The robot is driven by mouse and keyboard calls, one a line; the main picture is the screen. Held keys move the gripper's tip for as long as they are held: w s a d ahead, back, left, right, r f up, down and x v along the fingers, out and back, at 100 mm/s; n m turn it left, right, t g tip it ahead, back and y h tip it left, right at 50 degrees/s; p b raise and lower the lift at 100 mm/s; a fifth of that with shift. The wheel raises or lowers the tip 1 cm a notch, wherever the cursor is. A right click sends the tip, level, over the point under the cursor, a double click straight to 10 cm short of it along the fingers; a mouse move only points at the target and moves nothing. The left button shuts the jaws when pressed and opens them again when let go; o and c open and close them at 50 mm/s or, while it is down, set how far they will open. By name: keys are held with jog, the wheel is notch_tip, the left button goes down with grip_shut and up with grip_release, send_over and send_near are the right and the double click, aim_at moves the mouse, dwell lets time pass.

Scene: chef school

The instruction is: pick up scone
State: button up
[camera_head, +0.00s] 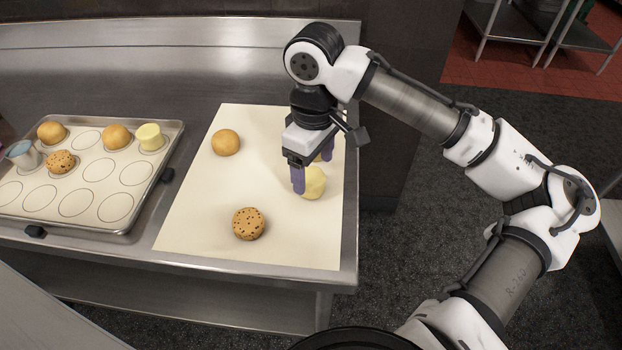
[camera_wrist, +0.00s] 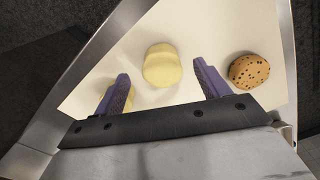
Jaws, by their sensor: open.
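A pale yellow, scone-like piece (camera_head: 314,184) sits on the cream sheet (camera_head: 190,215) near its right edge. In the wrist view this scone (camera_wrist: 161,65) lies between the lines of the two purple fingers, around their tips. My gripper (camera_head: 313,174) is open and low over it, pointing down, with one finger at its left and the other beyond it. The fingers do not visibly grip it, and I cannot tell whether they touch it. In the wrist view my gripper (camera_wrist: 162,71) holds nothing. A tan piece (camera_wrist: 129,101) is partly hidden by the left finger.
A chocolate-chip cookie (camera_head: 248,223) and a tan bun (camera_head: 226,142) lie on the same sheet. At left, a metal tray (camera_head: 130,228) with circle outlines bears several baked pieces and a metal cup (camera_head: 23,155). The steel counter (camera_head: 250,282) ends close to the sheet's right.

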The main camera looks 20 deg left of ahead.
aim_at(312, 175)
jog(key=shift+a+f, duration=0.15)
jog(key=shift+f, duration=1.75)
jog(key=c, duration=1.1)
jog(key=shift+o, duration=0.2)
jog(key=shift+r, duration=0.1)
